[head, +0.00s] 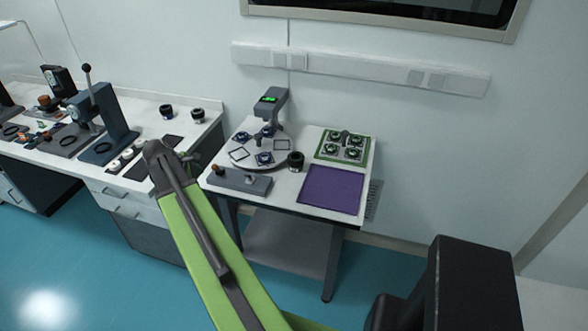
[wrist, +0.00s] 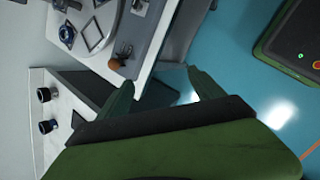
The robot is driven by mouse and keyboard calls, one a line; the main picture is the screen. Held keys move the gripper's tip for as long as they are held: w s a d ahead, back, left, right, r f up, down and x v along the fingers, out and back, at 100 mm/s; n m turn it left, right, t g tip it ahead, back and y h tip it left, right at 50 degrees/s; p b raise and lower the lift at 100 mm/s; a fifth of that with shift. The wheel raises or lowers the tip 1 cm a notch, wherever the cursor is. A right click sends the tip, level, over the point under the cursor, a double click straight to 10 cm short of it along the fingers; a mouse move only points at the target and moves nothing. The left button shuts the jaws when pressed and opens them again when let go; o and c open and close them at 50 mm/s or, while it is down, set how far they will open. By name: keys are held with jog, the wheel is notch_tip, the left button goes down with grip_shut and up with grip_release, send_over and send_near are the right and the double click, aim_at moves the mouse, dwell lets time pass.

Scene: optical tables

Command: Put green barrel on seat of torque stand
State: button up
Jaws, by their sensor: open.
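My gripper (wrist: 158,78) is open and empty in the wrist view, with its two green fingers apart above the gap by the table corner. In the head view my arm hides most of it. Small dark barrels stand on the left bench (head: 166,111), and two show in the wrist view (wrist: 44,94). Another dark barrel (head: 296,160) stands by the round plate on the right table. I cannot tell which barrel is the green one. A dark stand with a lit green display (head: 270,100) is at the back of that table; I cannot tell whether it is the torque stand.
The right table holds a purple mat (head: 331,190), a green-edged tray with several round parts (head: 321,153), and a grey bar fixture with a brown knob (head: 239,181). A lever press (head: 112,117) stands on the left bench. The blue floor (head: 160,290) is open in front.

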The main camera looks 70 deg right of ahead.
jog(key=s+d+r+n+g+h, duration=0.1)
jog(key=s+d, duration=0.2)
jog(key=d, duration=0.2)
jog(key=s+d+n, duration=0.1)
jog(key=s+d, duration=0.2)
jog(key=d, duration=0.3)
jog(key=n+g+h, duration=0.1)
jog(key=n+g, duration=0.1)
jog(key=n, duration=0.1)
send_near(296, 157)
jog(key=b+x, duration=0.4)
jog(key=b, duration=0.4)
jog(key=shift+w+f+b, duration=0.1)
jog(key=shift+f+b, duration=0.25)
jog(key=shift+d+f, duration=0.2)
jog(key=shift+d, duration=0.15)
jog(key=b+x, duration=0.3)
jog(key=x, duration=0.2)
jog(key=shift+b, duration=0.4)
jog(key=shift+d+f, duration=0.1)
jog(key=shift+d, duration=0.1)
jog(key=c, duration=1.5)
jog(key=shift+o, duration=0.2)
notch_tip(296, 157, up, 5)
jog(key=p, duration=0.4)
jog(key=s+a+r+p, duration=0.6)
jog(key=s+a+p, duration=0.1)
jog(key=s+a, duration=0.1)
jog(key=shift+s, duration=0.3)
